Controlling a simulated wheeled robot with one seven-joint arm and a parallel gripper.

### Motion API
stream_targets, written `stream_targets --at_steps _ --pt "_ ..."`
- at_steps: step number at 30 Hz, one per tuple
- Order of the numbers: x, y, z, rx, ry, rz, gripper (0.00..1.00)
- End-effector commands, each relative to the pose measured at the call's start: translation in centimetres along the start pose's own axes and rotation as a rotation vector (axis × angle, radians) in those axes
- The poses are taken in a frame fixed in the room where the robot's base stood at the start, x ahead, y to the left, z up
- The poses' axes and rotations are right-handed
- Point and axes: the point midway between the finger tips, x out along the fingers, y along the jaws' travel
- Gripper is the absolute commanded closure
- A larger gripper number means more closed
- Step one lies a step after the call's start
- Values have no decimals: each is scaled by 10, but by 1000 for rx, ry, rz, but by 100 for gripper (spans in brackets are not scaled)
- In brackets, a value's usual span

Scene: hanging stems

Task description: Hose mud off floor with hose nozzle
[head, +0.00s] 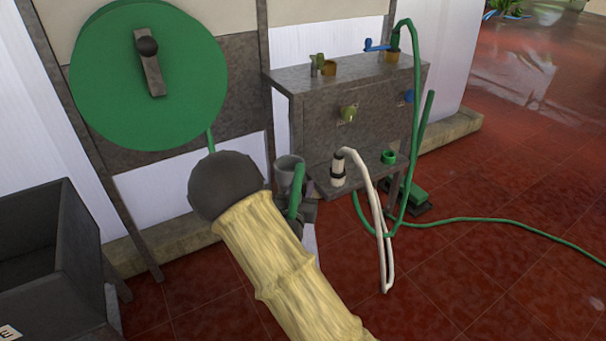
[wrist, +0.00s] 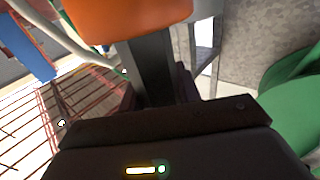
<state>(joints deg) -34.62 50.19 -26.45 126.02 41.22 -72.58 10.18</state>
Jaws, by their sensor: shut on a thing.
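My gripper (wrist: 152,62) shows in the wrist view, its dark fingers closed at a rounded orange thing (wrist: 130,16). Whether this is the hose nozzle cannot be told, as only part of it shows. In the head view my sleeved arm reaches towards the bench, and its dark wrist hides the gripper. A green hose (head: 415,120) hangs from the blue-handled tap (head: 380,45) and runs right across the floor. A pale hose (head: 378,215) loops down from an upright end on the low shelf. The red tiled floor (head: 480,270) has darker, glossy patches; mud is not clearly distinguishable.
A green reel (head: 150,75) with a crank is on the wall at left. A dark open bin (head: 45,255) stands below it. The grey bench (head: 365,100) carries taps and a low shelf. A green pedal (head: 413,195) stands beneath. Floor at right is open except for the hose.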

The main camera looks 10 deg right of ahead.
Motion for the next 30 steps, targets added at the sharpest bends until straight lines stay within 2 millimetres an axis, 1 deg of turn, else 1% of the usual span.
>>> stream_targets --at_steps 1,5,9,12,15,19,30 --pt "-3 2 9 -5 -2 -5 90" --pt "-14 7 33 -8 -1 -23 90" --pt "-31 16 68 -10 -5 -62 90" --pt "-45 23 90 -7 -10 -95 90" --pt "-54 27 103 0 -15 -118 90" --pt "-59 29 108 7 -16 -130 90" --pt "-58 30 108 8 -16 -129 90"
